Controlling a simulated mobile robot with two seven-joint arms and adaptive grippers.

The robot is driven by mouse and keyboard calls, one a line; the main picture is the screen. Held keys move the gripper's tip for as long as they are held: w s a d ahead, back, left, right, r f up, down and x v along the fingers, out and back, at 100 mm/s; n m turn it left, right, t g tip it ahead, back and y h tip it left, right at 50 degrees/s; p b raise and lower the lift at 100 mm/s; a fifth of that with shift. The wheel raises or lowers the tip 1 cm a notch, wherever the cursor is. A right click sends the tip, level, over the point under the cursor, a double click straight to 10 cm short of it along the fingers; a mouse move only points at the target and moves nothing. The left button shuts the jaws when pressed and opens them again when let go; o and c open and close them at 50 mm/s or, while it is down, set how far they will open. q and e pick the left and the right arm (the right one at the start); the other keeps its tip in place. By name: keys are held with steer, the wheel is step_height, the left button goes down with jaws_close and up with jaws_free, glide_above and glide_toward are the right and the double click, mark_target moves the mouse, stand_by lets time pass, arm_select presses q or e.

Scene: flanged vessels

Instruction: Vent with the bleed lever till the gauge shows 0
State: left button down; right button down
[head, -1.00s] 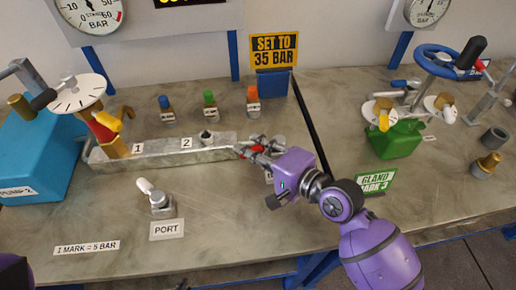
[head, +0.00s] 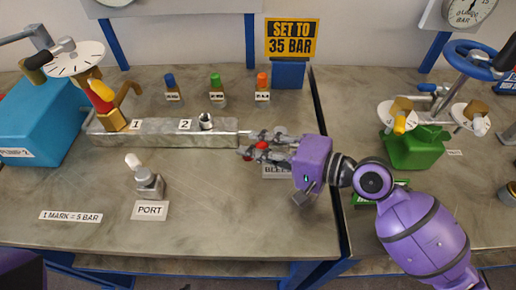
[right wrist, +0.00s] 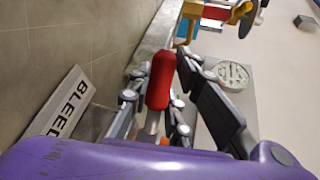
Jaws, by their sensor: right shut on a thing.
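The red bleed lever (head: 262,145) is at the right end of the grey metal manifold block (head: 160,131). My right gripper (head: 258,147) is shut on it. In the right wrist view the lever's red grip (right wrist: 161,80) lies between the finger links of my right gripper (right wrist: 160,92). A BLEED label (right wrist: 62,105) shows beside it. A round gauge (right wrist: 232,75) is on the wall panel; its needle is too small to read there. In the head view the gauge at top left is almost wholly cut off. My left gripper is not in view.
A blue pump (head: 45,118) stands at the left, and a green valve body (head: 415,148) at the right. Blue, green and orange-capped fittings (head: 216,88) stand behind the block. A PORT fitting (head: 148,183) stands in front. The bench front is mostly clear.

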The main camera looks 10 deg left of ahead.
steer(key=shift+s+d+f+n+g+b, duration=0.15)
steer(key=shift+d+n+g+b, duration=0.1)
steer(key=shift+n+g+b, duration=0.25)
steer(key=c, duration=1.6)
jaws_free()
steer(key=v, duration=1.2)
steer(key=shift+d, duration=0.1)
